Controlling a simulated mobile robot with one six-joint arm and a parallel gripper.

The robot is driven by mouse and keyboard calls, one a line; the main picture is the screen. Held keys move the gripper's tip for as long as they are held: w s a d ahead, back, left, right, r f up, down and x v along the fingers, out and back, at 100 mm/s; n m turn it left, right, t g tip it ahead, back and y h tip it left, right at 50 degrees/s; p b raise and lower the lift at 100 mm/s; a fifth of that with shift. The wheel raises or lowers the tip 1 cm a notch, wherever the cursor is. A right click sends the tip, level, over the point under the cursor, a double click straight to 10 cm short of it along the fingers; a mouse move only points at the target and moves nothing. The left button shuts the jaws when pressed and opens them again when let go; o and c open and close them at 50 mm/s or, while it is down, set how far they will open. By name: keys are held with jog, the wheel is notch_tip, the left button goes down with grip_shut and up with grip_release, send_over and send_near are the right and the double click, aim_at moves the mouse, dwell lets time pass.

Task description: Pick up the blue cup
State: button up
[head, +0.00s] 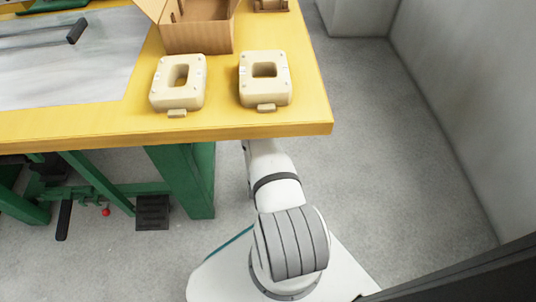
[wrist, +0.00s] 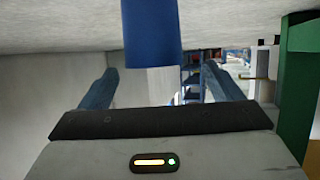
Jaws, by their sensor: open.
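No blue cup shows in the head view. In the wrist view, a smooth blue rounded shape (wrist: 152,35) comes in from the top edge, at the middle. Its upper part is cut off, and I cannot tell for sure that it is the cup. My gripper (wrist: 160,80) is open, with one finger at left and one at right. The blue shape lies between the fingers in the picture, with no contact seen. In the head view my gripper is hidden under the workbench edge.
The yellow workbench (head: 240,128) has a green leg (head: 187,180). Two beige fixtures (head: 178,103) (head: 265,98) and an open cardboard box (head: 197,38) are on it. A green post (wrist: 298,85) stands close at right in the wrist view. Floor right of the bench is clear.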

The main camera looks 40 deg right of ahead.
jog(key=b+x, duration=0.1)
jog(key=x, duration=0.1)
jog(key=b+x, duration=0.1)
jog(key=x, duration=0.1)
jog(key=b+x, duration=0.1)
jog(key=x, duration=0.1)
jog(key=shift+s+d+f+b, duration=0.1)
jog(key=shift+s+d+b, duration=0.2)
jog(key=shift+s, duration=0.1)
jog(key=shift+w+d, duration=0.25)
jog(key=shift+c, duration=0.4)
jog(key=c, duration=1)
